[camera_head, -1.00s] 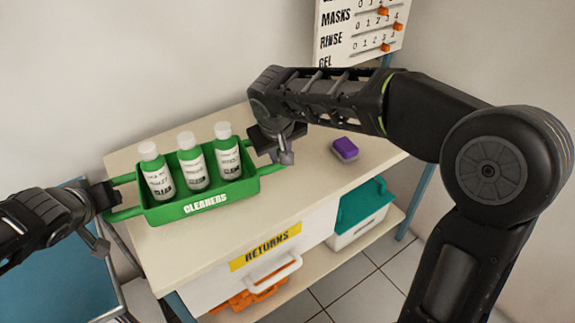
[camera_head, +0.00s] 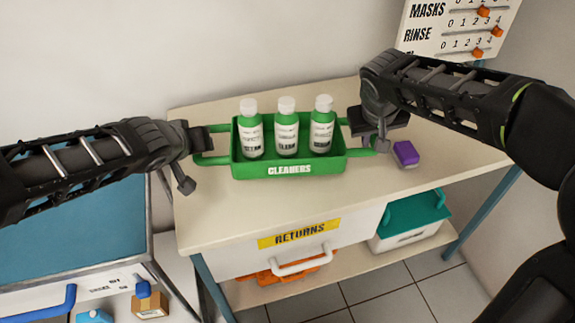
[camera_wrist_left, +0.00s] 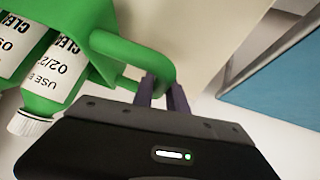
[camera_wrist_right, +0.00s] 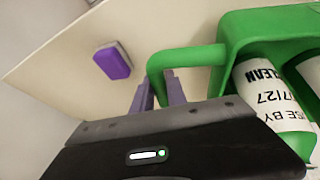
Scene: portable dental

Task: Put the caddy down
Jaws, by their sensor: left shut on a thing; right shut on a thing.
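The green caddy (camera_head: 247,168), labelled CLEANERS, is upright over the back part of the cream table. I cannot tell whether its base touches the top. It holds three white-capped bottles with green tops (camera_head: 251,135) (camera_head: 286,133) (camera_head: 321,130). My left gripper (camera_head: 198,145) is shut on the caddy's left handle, which also shows in the left wrist view (camera_wrist_left: 150,58). My right gripper (camera_head: 372,138) is shut on the right handle, seen in the right wrist view (camera_wrist_right: 185,58).
A purple sponge-like block (camera_head: 406,154) lies on the table (camera_head: 420,180) just right of my right gripper. A RETURNS drawer (camera_head: 345,228) and a teal-lidded box (camera_head: 415,212) are below. A blue-topped surface (camera_head: 80,235) stands at left. The table front is clear.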

